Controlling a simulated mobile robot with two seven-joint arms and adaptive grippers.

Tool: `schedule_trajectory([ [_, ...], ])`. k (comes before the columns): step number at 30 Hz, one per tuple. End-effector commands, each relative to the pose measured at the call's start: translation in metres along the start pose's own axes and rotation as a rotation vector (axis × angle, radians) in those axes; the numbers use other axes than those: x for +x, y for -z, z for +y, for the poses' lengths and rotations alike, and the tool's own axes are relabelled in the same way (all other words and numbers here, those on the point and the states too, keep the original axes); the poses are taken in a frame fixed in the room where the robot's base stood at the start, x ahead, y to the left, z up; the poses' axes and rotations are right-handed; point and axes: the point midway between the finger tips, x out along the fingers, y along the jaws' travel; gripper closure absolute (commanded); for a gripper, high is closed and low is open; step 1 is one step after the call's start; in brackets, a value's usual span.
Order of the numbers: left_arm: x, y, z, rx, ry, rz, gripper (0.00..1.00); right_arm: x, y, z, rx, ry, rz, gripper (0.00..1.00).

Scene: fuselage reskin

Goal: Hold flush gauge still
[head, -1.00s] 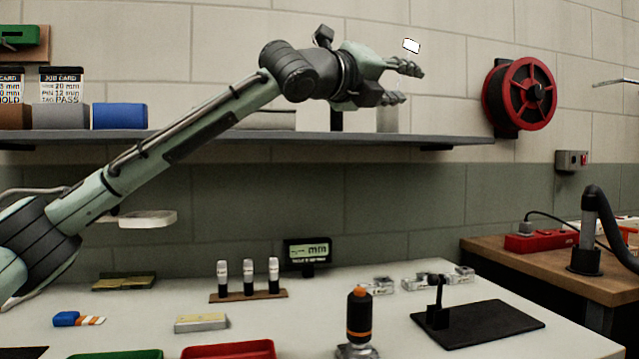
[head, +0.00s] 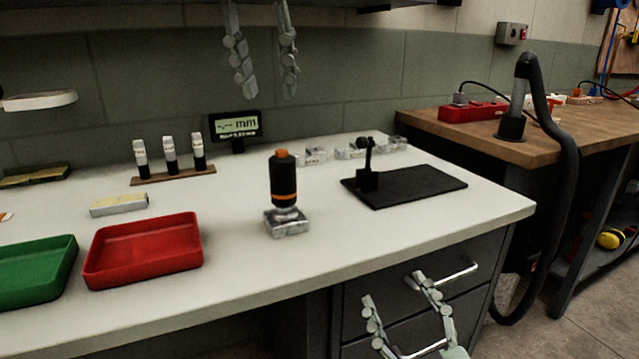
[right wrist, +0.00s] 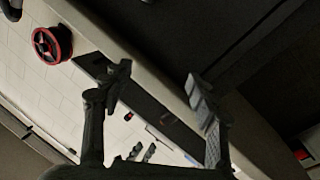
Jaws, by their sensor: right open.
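A black cylinder with an orange band and orange top (head: 284,180), which looks like the flush gauge, stands upright on a small clear block (head: 287,222) on the white bench. Its readout (head: 236,125) shows dashes and "mm" at the back. My left gripper (head: 267,92) hangs from the top edge with its fingers down, apart and empty, above the bench and clear of the gauge. My right gripper (head: 393,290) is open and empty in front of the drawers, below the bench edge. Its spread fingers also show in the right wrist view (right wrist: 158,75).
A red tray (head: 145,268) and a green tray (head: 35,292) lie at the front left. A black plate with a small stand (head: 420,186) is at the right. Three capped tubes (head: 171,155) stand in a rack. Drawer handles (head: 445,274) jut out near my right gripper.

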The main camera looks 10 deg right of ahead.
Motion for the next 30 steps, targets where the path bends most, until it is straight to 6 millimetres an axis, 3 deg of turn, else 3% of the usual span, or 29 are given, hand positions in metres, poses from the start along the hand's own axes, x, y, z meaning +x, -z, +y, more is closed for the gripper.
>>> schedule_trajectory([
  [1, 0.000, 0.000, 0.000, 0.000, 0.000, 0.000, 0.66, 0.000, 0.027, -0.009, -0.046, 0.016, 0.108, 0.41],
  [6, 0.000, 0.000, 0.000, -0.001, 0.001, -0.001, 0.66, -0.013, 0.106, -0.047, -0.284, 0.098, 0.459, 0.41],
  [9, 0.000, 0.000, 0.000, -0.001, 0.001, -0.001, 0.66, -0.015, 0.141, -0.070, -0.581, 0.124, 0.673, 0.41],
  [12, 0.000, 0.000, 0.000, -0.001, 0.001, -0.001, 0.66, -0.004, 0.158, -0.077, -0.930, 0.084, 0.828, 0.41],
  [17, 0.000, 0.000, 0.000, -0.001, 0.001, -0.001, 0.66, 0.025, 0.166, -0.078, -1.535, -0.012, 1.009, 0.41],
  [21, 0.000, 0.000, 0.000, -0.001, 0.001, -0.001, 0.66, 0.060, 0.162, -0.062, -1.999, -0.092, 1.062, 0.41],
  [25, 0.000, 0.000, 0.000, -0.001, 0.001, -0.001, 0.66, 0.086, 0.160, -0.040, -2.295, -0.140, 1.048, 0.41],
  [30, 0.000, 0.000, 0.000, -0.001, 0.001, -0.001, 0.66, 0.104, 0.155, -0.027, -2.475, -0.143, 1.024, 0.41],
])
